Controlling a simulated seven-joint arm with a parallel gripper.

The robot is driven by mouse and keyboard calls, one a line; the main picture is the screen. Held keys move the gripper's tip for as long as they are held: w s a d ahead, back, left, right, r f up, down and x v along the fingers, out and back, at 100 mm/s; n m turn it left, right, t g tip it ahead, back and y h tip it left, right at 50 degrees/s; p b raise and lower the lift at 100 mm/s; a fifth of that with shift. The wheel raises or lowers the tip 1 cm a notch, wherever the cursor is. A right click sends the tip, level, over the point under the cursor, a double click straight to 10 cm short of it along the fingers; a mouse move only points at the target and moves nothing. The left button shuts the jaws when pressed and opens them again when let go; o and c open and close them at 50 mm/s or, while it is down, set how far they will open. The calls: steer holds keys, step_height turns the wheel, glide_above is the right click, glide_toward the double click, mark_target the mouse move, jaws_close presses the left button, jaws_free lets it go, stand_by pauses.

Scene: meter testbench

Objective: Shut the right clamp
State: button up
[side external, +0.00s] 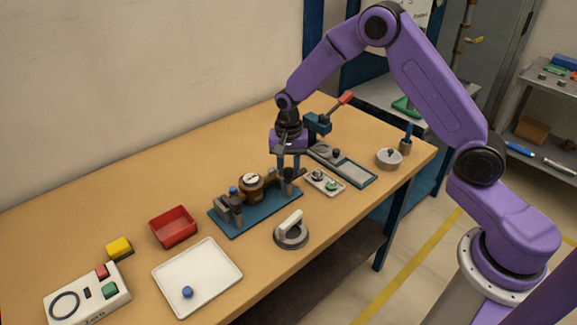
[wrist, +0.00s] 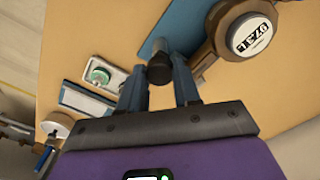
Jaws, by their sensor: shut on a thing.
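The blue bench plate (side external: 245,222) carries a brass meter (side external: 251,190) with a round white dial; the meter also shows at the upper right of the wrist view (wrist: 222,30). The left clamp (side external: 233,212) is a grey block with a blue top at the plate's left end. The right clamp (side external: 289,185) is at the plate's right end, partly hidden by my fingers. My gripper (side external: 288,170) points down over it. In the wrist view my gripper (wrist: 158,82) is shut on the right clamp's dark round handle end (wrist: 159,69). The clamp's exact angle is hard to see.
A small tray with green-topped parts (side external: 324,182) and a grey-blue flat device (side external: 350,170) lie right of the plate. A grey round piece with a white handle (side external: 291,232) stands in front. A red bin (side external: 173,227) and white tray (side external: 208,285) are left.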

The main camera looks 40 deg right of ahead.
steer(key=n, duration=0.9)
steer(key=shift+n, duration=0.3)
steer(key=n, duration=0.4)
steer(key=shift+r+n, duration=0.1)
steer(key=shift+n, duration=1.9)
steer(key=o, duration=1.1)
steer(key=shift+c, duration=0.2)
